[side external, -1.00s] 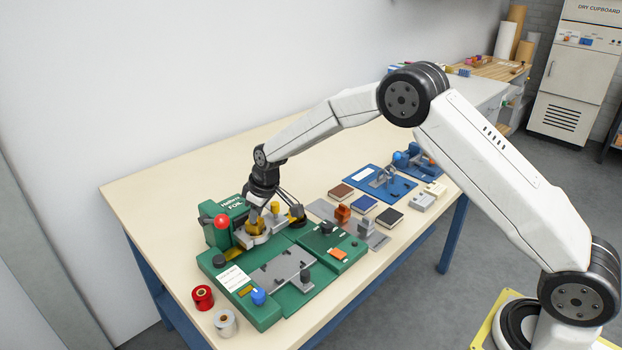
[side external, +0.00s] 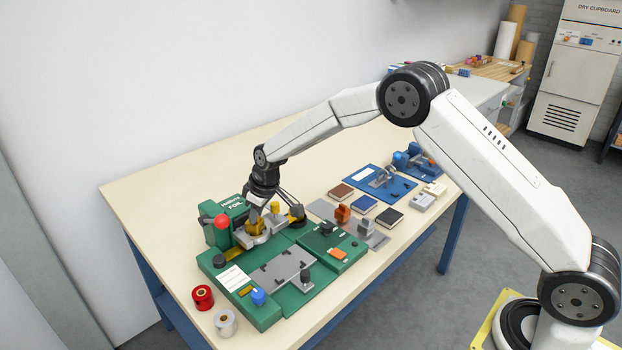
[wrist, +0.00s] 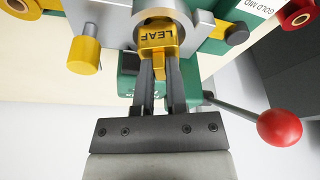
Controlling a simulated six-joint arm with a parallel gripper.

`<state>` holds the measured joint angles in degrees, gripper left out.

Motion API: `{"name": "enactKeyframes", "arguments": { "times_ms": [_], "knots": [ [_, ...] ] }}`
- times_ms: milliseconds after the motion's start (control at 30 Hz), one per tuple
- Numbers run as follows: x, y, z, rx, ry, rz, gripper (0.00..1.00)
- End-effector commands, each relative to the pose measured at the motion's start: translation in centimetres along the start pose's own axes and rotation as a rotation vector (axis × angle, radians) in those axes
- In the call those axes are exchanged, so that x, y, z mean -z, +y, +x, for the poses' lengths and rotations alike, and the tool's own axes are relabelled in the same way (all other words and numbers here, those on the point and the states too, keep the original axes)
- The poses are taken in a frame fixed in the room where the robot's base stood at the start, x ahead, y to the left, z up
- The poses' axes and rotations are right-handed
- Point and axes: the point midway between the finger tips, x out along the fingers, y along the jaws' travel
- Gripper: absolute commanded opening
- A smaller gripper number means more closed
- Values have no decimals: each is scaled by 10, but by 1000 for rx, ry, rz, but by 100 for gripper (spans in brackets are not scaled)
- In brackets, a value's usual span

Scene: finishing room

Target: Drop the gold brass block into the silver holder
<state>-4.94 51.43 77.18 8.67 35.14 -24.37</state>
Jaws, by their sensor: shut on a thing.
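The gold brass block (wrist: 159,37), marked LEAF, is between the fingers of my gripper (wrist: 160,72) in the wrist view. In the side external view my gripper (side external: 256,220) points down at the green foil machine, and the block (side external: 254,228) shows gold at its fingertips. The silver holder (side external: 268,236) is right at the fingertips. In the wrist view the holder (wrist: 118,22) curves around the block's far end, so the block appears at or inside its opening. How deep it sits, I cannot tell. My gripper is shut on the block.
The green machine (side external: 268,318) has a red ball lever (side external: 221,221), also near my gripper in the wrist view (wrist: 280,127). A yellow knob (wrist: 84,52) stands beside the holder. Red (side external: 203,297) and silver (side external: 225,322) rolls stand at the front. Small books (side external: 363,205) lie to the right.

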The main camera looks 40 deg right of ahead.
Motion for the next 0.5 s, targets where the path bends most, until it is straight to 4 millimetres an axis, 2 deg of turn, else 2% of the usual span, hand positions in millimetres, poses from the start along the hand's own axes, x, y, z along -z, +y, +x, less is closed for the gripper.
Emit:
{"name": "enactKeyframes", "arguments": {
  "times_ms": [500],
  "knots": [
    [-1, 0, 6, 0, 1, 0, 0]
  ]
}}
